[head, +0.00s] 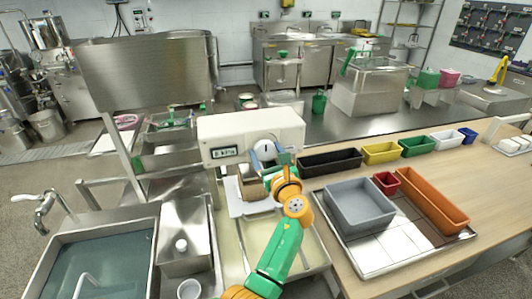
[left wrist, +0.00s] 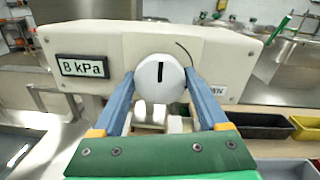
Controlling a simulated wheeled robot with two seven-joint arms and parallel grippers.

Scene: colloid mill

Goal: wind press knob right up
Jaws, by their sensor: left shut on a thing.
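The press knob (left wrist: 150,88) is a round white dial with a short black mark, on the front of the cream press head (left wrist: 115,45). The mark stands close to upright. The knob also shows in the head view (head: 264,150), partly behind my gripper. My left gripper (left wrist: 159,85) is shut on the knob, with one blue finger at its left side and one at its right. A display (left wrist: 83,67) left of the knob reads 8 kPa. A label to the right is partly hidden by a finger; "WN" shows. A thin dark arc curves above right of the knob. My right gripper is not in view.
A black bin (head: 330,163) stands right of the press head. A sink (head: 95,255) with water is at the lower left.

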